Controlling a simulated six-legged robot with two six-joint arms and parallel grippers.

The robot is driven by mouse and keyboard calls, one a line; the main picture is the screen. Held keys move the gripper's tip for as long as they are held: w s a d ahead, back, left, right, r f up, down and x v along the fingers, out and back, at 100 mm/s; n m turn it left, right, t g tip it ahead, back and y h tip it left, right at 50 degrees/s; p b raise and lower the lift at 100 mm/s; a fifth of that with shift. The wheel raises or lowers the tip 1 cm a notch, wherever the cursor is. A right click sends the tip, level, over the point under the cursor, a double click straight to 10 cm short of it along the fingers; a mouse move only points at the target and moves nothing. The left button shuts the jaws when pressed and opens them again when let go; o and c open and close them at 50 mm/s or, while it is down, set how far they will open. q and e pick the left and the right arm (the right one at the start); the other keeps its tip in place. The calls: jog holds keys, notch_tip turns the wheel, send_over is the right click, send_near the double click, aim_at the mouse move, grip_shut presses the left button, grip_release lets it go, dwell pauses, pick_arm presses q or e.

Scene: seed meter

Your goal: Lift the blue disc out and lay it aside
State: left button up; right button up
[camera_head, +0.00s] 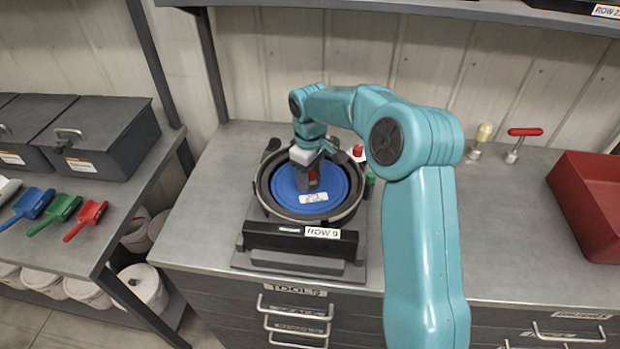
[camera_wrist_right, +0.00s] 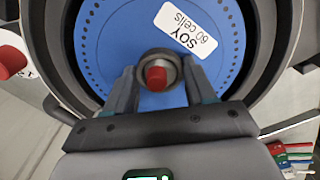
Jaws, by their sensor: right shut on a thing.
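The blue disc (camera_head: 335,183) lies inside the round dark housing of the seed meter (camera_head: 257,188) on the bench. It has a white label that reads "SOY 60 cells" in the right wrist view (camera_wrist_right: 100,45), a ring of small holes and a grey hub with a red centre (camera_wrist_right: 157,77). My right gripper (camera_head: 312,180) reaches down over the disc's middle. Its fingers stand on either side of the hub and are shut on it. Part of the disc is hidden behind the gripper. My left gripper is not in view.
A red bin (camera_head: 590,190) stands at the right of the bench. Bare bench top lies between it and my arm. Coloured scoops (camera_head: 60,212) and dark cases (camera_head: 100,135) sit on the left bench. A red-handled tool (camera_head: 522,133) stands at the back.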

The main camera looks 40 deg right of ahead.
jog(key=shift+w+r, duration=0.1)
jog(key=shift+r, duration=0.25)
notch_tip(320, 180, up, 19)
jog(key=p, duration=0.2)
jog(key=shift+r, duration=0.1)
